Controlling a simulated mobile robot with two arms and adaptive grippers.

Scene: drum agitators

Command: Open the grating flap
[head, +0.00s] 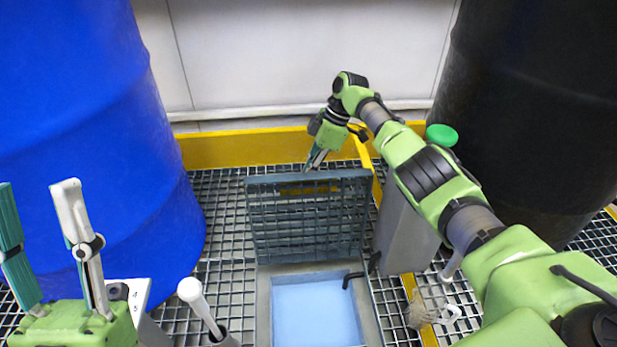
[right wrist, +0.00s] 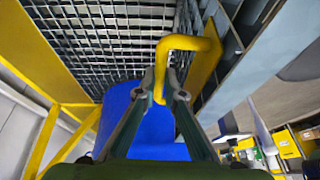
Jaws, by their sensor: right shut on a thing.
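The grating flap (head: 308,225) is a dark grey grid panel. It stands raised, close to upright, at the far edge of a square opening (head: 315,310) with a pale blue bottom. My right gripper (head: 309,166) is at the flap's top edge. In the right wrist view its fingertips (right wrist: 169,95) are shut on a yellow bent handle (right wrist: 190,43) beside the flap's grid. In the head view the handle is largely hidden behind the flap. My left gripper (head: 36,188) is open and empty at the lower left, away from the flap.
A blue drum (head: 90,130) stands at left and a black drum (head: 540,110) at right. A grey post (head: 405,235) and a green knob (head: 441,134) are right of the flap. A white-topped lever (head: 200,303) stands at front left. A yellow kickplate (head: 240,148) runs behind.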

